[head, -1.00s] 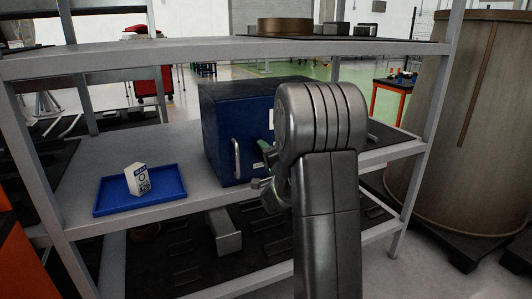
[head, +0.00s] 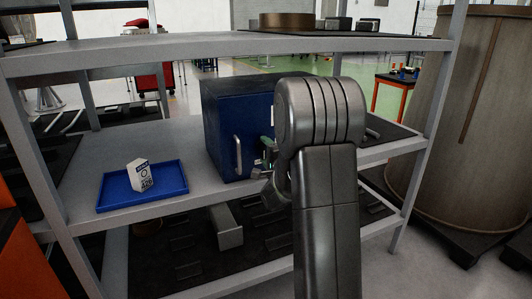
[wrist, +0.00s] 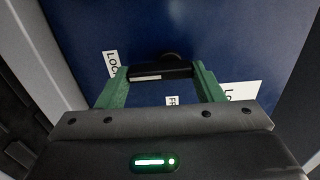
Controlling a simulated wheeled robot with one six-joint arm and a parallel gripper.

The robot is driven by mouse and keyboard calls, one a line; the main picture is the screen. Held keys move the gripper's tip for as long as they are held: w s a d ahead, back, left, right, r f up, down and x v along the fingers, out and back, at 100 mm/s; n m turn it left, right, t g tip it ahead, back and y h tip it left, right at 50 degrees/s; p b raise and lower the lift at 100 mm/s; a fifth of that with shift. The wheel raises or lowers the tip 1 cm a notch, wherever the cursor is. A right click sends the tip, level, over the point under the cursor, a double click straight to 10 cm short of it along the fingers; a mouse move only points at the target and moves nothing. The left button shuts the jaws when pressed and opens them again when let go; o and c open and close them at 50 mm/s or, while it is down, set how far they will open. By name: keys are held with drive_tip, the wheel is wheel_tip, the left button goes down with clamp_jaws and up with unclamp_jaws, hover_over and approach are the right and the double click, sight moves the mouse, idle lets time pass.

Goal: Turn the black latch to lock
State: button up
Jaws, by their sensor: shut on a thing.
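The black latch (wrist: 163,72) is on the blue face of the cabinet (head: 222,120). In the wrist view it lies nearly level, between the two green fingers of my gripper (wrist: 160,76), which is shut on it. A white mark shows on the latch's left part. In the head view my gripper (head: 267,153) is at the cabinet front; my arm hides the latch.
The cabinet stands on the middle shelf (head: 90,150), with a silver handle (head: 238,157) left of my gripper. A blue tray (head: 112,207) holding a white box (head: 140,175) is further left. The upper shelf (head: 190,53) runs above the cabinet. A large drum (head: 470,130) stands at right.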

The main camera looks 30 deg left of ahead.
drive_tip(key=o, duration=1)
drive_tip(key=v, duration=1.3)
drive_tip(key=shift+s+d, duration=0.25)
drive_tip(key=x, duration=1.3)
drive_tip(key=shift+w+a, duration=0.25)
drive_tip(key=shift+w, duration=0.05)
